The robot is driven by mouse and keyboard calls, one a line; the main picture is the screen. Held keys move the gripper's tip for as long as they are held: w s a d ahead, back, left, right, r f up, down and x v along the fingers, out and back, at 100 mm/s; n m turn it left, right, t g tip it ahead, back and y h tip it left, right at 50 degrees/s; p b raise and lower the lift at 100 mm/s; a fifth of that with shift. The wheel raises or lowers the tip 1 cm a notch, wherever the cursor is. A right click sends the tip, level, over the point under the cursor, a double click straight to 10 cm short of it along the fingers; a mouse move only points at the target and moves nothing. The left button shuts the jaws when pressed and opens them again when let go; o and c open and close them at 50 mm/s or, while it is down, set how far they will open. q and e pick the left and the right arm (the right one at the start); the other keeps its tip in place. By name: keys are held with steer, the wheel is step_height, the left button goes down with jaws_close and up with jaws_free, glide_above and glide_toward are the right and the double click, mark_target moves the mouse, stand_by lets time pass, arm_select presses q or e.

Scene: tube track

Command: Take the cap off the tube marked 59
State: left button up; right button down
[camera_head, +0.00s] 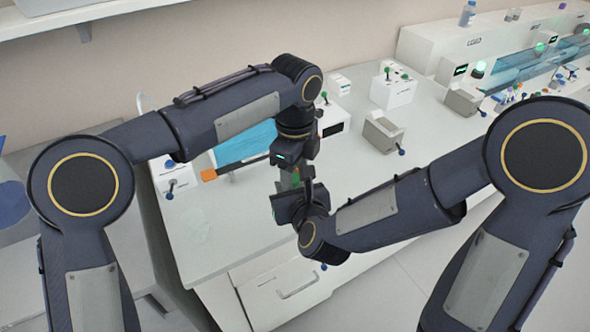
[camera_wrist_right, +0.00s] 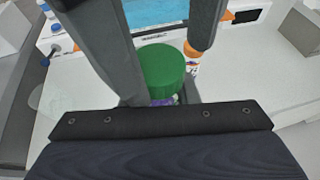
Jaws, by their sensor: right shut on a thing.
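A green cap (camera_wrist_right: 161,70) shows close up in the right wrist view, with a bit of purple just below it; the tube under it is mostly hidden and I can read no number. In the head view a small green spot (camera_head: 296,178) shows between my two grippers. My right gripper (camera_head: 299,190) comes from below and is shut on the capped tube. My left gripper (camera_head: 295,168) points down from above, very close to the cap. Its fingertips are too small and covered to tell whether they are open or touching the cap.
Grey-white boxes (camera_head: 381,134) and small devices stand to the right. The bench front (camera_head: 290,290) is below my grippers.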

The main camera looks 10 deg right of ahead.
arm_select(q)
steer(key=shift+s+d+r, duration=0.25)
steer(key=shift+r, duration=0.05)
steer(key=shift+a+r, duration=0.15)
steer(key=shift+r, duration=2)
steer(key=shift+c, duration=0.4)
step_height(320, 180, up, 2)
steer(key=m, duration=0.4)
steer(key=shift+s+a+r+m, duration=0.1)
steer(key=shift+a+m, duration=0.05)
steer(key=shift+m, duration=0.25)
steer(key=shift+a+r+m, duration=0.2)
steer(key=shift+r+m, duration=0.05)
steer(key=shift+m, duration=0.65)
step_height(320, 180, down, 8)
steer(key=shift+s+r, duration=0.1)
steer(key=shift+r, duration=0.05)
